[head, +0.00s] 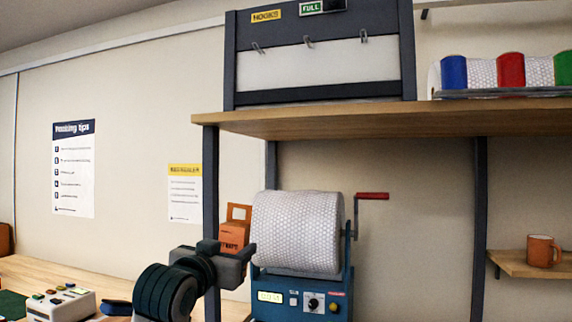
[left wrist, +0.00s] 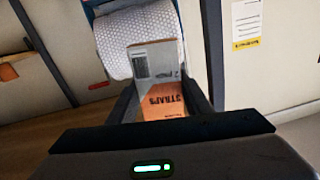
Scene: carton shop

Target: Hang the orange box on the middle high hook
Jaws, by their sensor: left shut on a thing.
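The orange box (head: 234,236) has a hang tab with a hole at its top and stands upright in my left gripper (head: 238,256). In the left wrist view the box (left wrist: 163,106) shows a grey printed panel and the word STRAPS, between the two fingers of the gripper (left wrist: 160,95). The middle high hook (head: 308,41) is on the pale panel of the dark-framed rack, up on the wooden shelf. It looks empty. My right gripper is not in view.
The wooden shelf (head: 450,114) juts out below the hooks, above the box. A blue machine (head: 300,296) with a bubble-wrap roll (head: 297,232) and red-handled crank (head: 372,196) stands just right of the box. Empty hooks flank the middle one: left (head: 258,48), right (head: 363,36).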

